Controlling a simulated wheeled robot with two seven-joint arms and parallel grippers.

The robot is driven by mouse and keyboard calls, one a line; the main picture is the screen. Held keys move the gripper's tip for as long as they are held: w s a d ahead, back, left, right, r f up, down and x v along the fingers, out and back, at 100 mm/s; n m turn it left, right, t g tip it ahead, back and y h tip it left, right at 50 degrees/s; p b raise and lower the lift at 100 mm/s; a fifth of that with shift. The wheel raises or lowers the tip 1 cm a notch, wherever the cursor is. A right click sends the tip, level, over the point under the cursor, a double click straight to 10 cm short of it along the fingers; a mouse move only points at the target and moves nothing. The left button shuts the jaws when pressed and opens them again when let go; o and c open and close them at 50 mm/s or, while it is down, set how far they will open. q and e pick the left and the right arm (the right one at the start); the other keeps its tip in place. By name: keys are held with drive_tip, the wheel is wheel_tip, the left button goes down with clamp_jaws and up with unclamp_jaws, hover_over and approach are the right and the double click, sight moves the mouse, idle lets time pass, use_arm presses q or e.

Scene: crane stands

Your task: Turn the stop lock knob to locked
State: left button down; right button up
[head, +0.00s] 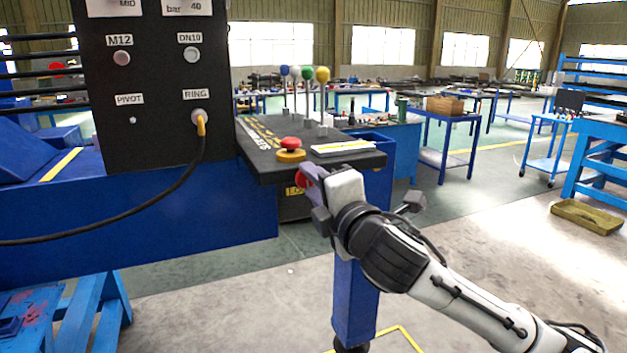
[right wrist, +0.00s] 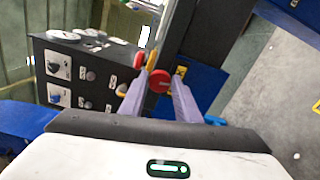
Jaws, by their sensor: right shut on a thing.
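The red stop lock knob (head: 301,181) sits on the front of the box under the console's black shelf, beside a yellow label (head: 292,191) that is partly hidden. My right gripper (head: 312,178) reaches it from the right and is shut on it. In the right wrist view, the round red knob (right wrist: 159,81) lies between the tips of the two purple fingers of my right gripper (right wrist: 159,84). The knob's pointer and its exact turn cannot be made out. My left gripper is not in view.
Above the knob, the black shelf (head: 262,163) carries a red mushroom button (head: 291,144) on a yellow base, a white pad (head: 341,148) and levers with coloured balls (head: 322,75). A black panel (head: 150,142) with a cable (head: 187,175) stands left. The floor at right is mostly clear.

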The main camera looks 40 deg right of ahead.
drive_tip(key=shift+f+m, duration=0.1)
drive_tip(key=shift+m, duration=0.9)
drive_tip(key=o, duration=1)
drive_tip(key=shift+a, duration=0.1)
